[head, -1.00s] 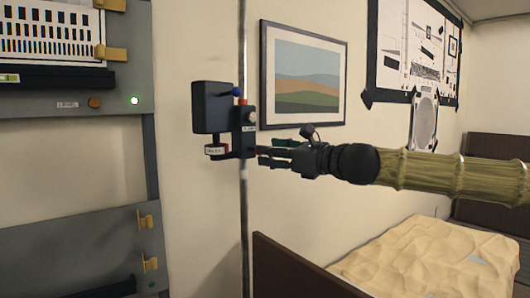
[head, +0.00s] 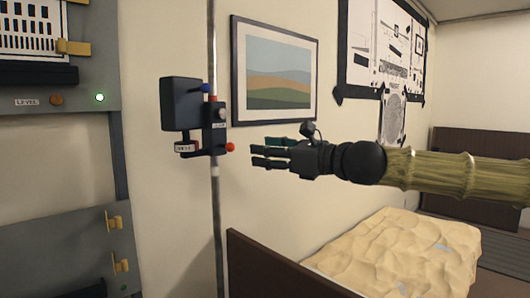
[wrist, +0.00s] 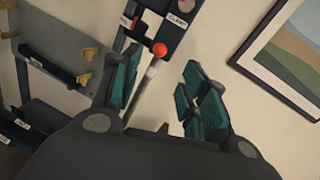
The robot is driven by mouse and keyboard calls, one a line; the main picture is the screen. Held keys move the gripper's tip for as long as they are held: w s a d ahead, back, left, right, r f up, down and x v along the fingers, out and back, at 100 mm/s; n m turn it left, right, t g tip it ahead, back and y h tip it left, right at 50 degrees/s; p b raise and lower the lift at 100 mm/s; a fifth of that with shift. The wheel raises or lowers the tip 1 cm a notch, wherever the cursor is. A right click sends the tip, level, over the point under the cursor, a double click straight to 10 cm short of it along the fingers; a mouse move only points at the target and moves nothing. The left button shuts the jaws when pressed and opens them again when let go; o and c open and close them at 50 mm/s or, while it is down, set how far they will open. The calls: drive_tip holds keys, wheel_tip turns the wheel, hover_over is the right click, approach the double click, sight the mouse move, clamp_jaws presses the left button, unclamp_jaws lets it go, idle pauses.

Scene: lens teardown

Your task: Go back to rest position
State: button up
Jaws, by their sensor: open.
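My gripper (head: 268,152) is open and empty in the head view, its fingers pointing left. It is a short gap to the right of a black clamped device (head: 181,104) on a vertical metal pole (head: 216,200). A red knob (head: 230,147) on the clamp shows just left of the fingertips, apart from them. In the wrist view my open gripper (wrist: 155,95) has teal finger pads on both sides, with nothing between them. The red knob (wrist: 158,49) and clamp (wrist: 172,22) lie beyond the fingers.
A framed landscape picture (head: 274,72) hangs behind the gripper. A bed with a crumpled tan cover (head: 395,255) lies below my arm. The air around the gripper is clear.

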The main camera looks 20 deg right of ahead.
idle(0.4)
drive_tip(key=w+a+f+n+g+h+p, duration=0.1)
drive_tip(key=a+f+n+g+h, duration=0.15)
drive_tip(key=f, duration=0.95)
drive_tip(key=w+a+f+n+g+h+p, duration=0.15)
drive_tip(key=a+f, duration=0.25)
drive_tip(key=f, duration=0.8)
drive_tip(key=s+a+f+n+g+h+p, duration=0.1)
drive_tip(key=s+f+n+g, duration=0.2)
drive_tip(key=f, duration=0.8)
drive_tip(key=s+a+f+n+g+h+p, duration=0.1)
drive_tip(key=s+f+n, duration=0.25)
drive_tip(key=f, duration=0.75)
drive_tip(key=s+d+f+n+g+h+p, duration=0.25)
drive_tip(key=s+f+n, duration=0.35)
drive_tip(key=s+f, duration=0.95)
drive_tip(key=s+d+f+n+g+p, duration=0.1)
drive_tip(key=s+d+f+n, duration=0.1)
drive_tip(key=s, duration=0.5)
drive_tip(key=s+d+f+n+g+h+p, duration=0.1)
drive_tip(key=s+d+f+n, duration=0.2)
drive_tip(key=s, duration=0.4)
drive_tip(key=s+d+f+n+g+h, duration=0.1)
drive_tip(key=s+d+f+n, duration=0.1)
drive_tip(key=s+f+n, duration=0.2)
drive_tip(key=s, duration=0.3)
drive_tip(key=shift+s+d+f+g+p, duration=0.15)
drive_tip(key=shift+s+d+g+p, duration=0.15)
drive_tip(key=shift+g+p, duration=0.1)
